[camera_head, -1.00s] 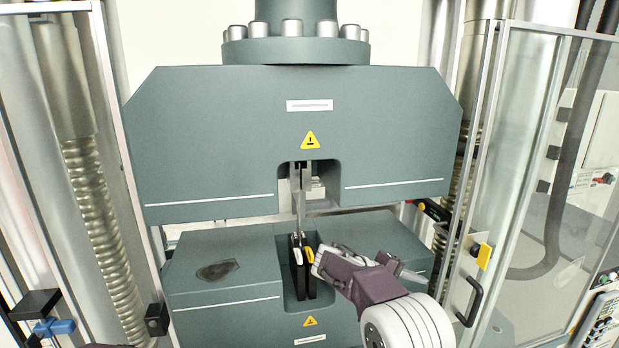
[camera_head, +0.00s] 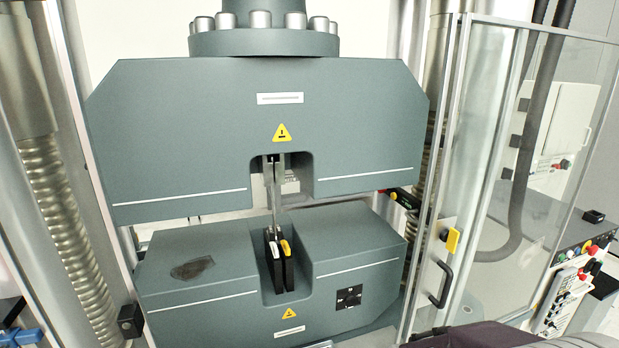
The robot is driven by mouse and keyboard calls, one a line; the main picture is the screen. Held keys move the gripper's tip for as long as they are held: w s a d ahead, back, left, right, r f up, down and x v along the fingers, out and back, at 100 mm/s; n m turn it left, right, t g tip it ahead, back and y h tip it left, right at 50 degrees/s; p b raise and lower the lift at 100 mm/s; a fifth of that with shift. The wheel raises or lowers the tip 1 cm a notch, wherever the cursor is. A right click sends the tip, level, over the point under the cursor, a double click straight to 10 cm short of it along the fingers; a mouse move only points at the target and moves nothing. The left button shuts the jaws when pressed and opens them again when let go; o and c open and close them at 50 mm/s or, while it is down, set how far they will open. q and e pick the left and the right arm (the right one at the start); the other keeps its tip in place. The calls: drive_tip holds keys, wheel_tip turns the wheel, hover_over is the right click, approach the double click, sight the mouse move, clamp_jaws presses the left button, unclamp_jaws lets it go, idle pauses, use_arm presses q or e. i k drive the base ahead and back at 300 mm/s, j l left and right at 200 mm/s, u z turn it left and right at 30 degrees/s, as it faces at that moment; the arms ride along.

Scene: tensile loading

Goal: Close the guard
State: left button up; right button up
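The guard (camera_head: 520,150) is a clear panel in a metal frame at the right of the testing machine. It stands swung open to the right, with the machine's front uncovered. A black handle (camera_head: 441,286) and a yellow latch piece (camera_head: 453,240) sit on its near frame edge. My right gripper's dark purple body (camera_head: 470,337) shows only in part at the bottom edge, below and right of the handle. Its fingertips are hidden, and no contact with the handle shows. My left gripper is out of the picture.
A thin metal strip (camera_head: 276,195) stands between the upper crosshead (camera_head: 370,120) and lower block (camera_head: 360,240). A control panel (camera_head: 565,300) is at the lower right. A blue-handled part (camera_head: 22,338) is at the lower left. The space before the blocks is clear.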

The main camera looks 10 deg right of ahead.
sight(435, 255)
drive_tip(key=z, duration=1.55)
